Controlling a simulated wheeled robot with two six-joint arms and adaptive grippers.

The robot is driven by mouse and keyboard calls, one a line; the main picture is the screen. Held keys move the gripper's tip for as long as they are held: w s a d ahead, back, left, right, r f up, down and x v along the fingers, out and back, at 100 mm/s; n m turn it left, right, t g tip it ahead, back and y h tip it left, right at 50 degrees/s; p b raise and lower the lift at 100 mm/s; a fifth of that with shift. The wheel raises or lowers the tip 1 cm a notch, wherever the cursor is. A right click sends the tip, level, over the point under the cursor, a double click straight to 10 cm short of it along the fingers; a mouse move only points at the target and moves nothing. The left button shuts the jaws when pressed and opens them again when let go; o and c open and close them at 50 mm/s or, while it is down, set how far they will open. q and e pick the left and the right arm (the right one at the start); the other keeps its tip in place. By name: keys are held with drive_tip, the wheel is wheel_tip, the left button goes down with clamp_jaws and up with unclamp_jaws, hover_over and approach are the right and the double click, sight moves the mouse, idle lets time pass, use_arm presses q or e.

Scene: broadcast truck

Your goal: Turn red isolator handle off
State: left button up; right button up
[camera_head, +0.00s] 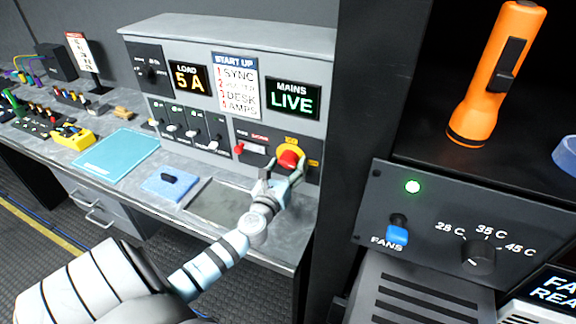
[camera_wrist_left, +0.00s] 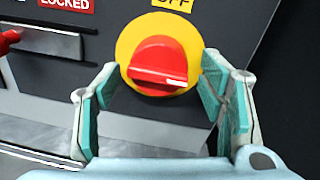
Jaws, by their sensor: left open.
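The red isolator handle (camera_head: 289,158) sits on a round yellow plate (camera_head: 291,148) at the lower right of the grey control panel. In the left wrist view the red handle (camera_wrist_left: 158,68) lies roughly level across the yellow plate (camera_wrist_left: 131,42), with a pale mark at its right end. An OFF label (camera_wrist_left: 172,3) is above the plate. My left gripper (camera_head: 273,176) is open just in front of the handle. In the left wrist view its fingers (camera_wrist_left: 158,95) stand on either side of the handle, apart from it. My right gripper is not in view.
A smaller red lever (camera_head: 240,149) is left of the handle. The panel's MAINS display (camera_head: 293,98) reads LIVE. A dark post (camera_head: 352,120) stands close on the right, beside a fan box (camera_head: 455,215).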

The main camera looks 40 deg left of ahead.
use_arm(q)
drive_tip(key=shift+w+r, duration=0.1)
drive_tip(key=shift+a, duration=0.1)
drive_tip(key=c, duration=1.2)
drive_tip(key=shift+o, duration=0.2)
drive_tip(key=shift+n, duration=0.3)
drive_tip(key=n, duration=0.8)
drive_tip(key=shift+r, duration=0.1)
drive_tip(key=n+b, duration=0.1)
drive_tip(key=n, duration=0.3)
drive_tip(key=shift+n+h, duration=0.4)
drive_tip(key=shift+r+n+b, duration=0.2)
drive_tip(key=shift+n+b, duration=0.25)
drive_tip(key=shift+n, duration=1.55)
